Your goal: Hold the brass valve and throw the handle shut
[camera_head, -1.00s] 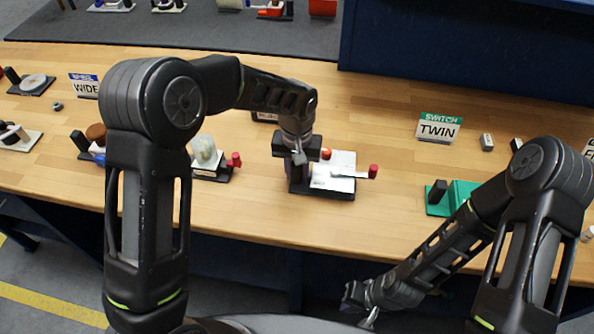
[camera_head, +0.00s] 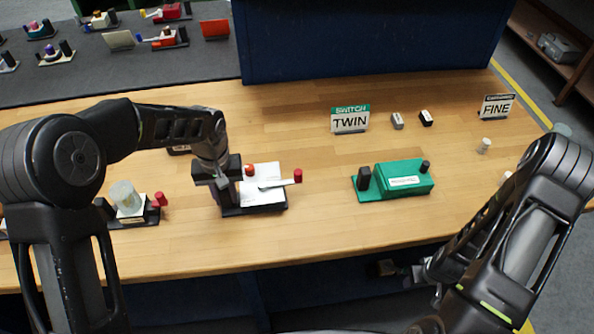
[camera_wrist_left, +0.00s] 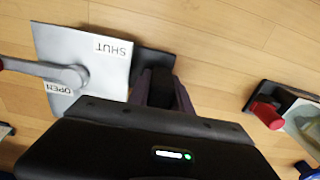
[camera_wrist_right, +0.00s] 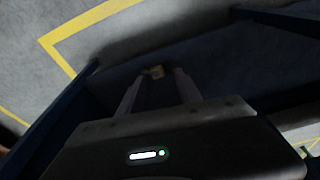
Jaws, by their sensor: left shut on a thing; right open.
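The valve unit (camera_head: 262,190) has a pale, white-looking plate on a dark base; I see no brass colour. In the left wrist view its plate (camera_wrist_left: 95,72) carries SHUT and OPEN labels. Its grey handle (camera_head: 272,184) points right to a red knob (camera_head: 298,176). In the left wrist view the handle (camera_wrist_left: 45,71) lies beside OPEN. My left gripper (camera_head: 222,188) is shut on the dark post at the unit's left end, mostly hidden by the fingers. My right gripper (camera_wrist_right: 157,78) is open and empty, low in front of the table, away from the valve.
A green switch unit (camera_head: 405,180) stands right of the valve, behind it the TWIN sign (camera_head: 350,120). A unit with a pale cylinder (camera_head: 127,198) stands left. A dark blue panel (camera_head: 360,40) rises behind the table. Bare wood (camera_head: 325,205) lies between valve and green unit.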

